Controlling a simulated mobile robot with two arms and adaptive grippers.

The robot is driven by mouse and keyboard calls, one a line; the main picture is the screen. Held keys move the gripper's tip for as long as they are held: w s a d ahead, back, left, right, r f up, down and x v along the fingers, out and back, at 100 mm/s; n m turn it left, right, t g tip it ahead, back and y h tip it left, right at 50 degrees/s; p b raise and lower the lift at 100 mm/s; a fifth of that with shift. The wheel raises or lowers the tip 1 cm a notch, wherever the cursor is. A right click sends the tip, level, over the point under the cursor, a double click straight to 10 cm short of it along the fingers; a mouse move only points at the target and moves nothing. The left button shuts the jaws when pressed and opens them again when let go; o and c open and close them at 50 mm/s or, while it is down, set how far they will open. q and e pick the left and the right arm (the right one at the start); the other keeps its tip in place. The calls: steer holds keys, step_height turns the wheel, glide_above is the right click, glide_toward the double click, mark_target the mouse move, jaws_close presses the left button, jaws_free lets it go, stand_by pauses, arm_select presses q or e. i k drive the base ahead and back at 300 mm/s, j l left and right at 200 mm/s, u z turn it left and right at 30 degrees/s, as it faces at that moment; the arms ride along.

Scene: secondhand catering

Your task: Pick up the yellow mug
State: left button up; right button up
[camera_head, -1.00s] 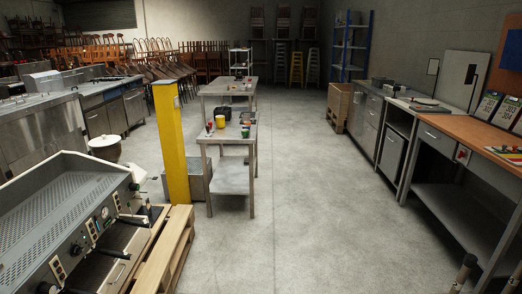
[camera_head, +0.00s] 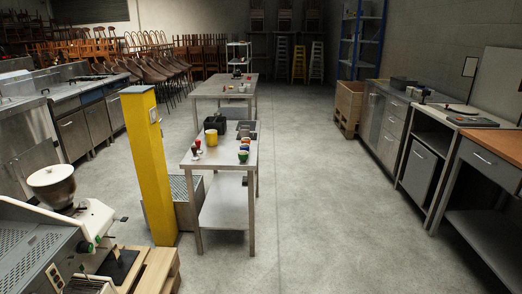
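A small yellow mug-like object (camera_head: 211,137) stands on the near steel table (camera_head: 222,163), towards its left side, in front of a dark box-shaped item (camera_head: 215,124). It is small at this distance, and I cannot make out a handle. A red item (camera_head: 198,144) and a white item (camera_head: 195,153) stand to its left. Several small coloured cups (camera_head: 244,148) stand near the table's right edge. Neither of my grippers is in view.
A yellow post (camera_head: 147,165) stands left of the table. Steel counters (camera_head: 418,150) line the right. The floor (camera_head: 325,200) between table and counters is clear.

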mark_target(211, 135)
steer(key=i+j, duration=0.35)
steer(key=i, duration=0.2)
steer(key=i+j, duration=0.35)
steer(key=i, duration=0.2)
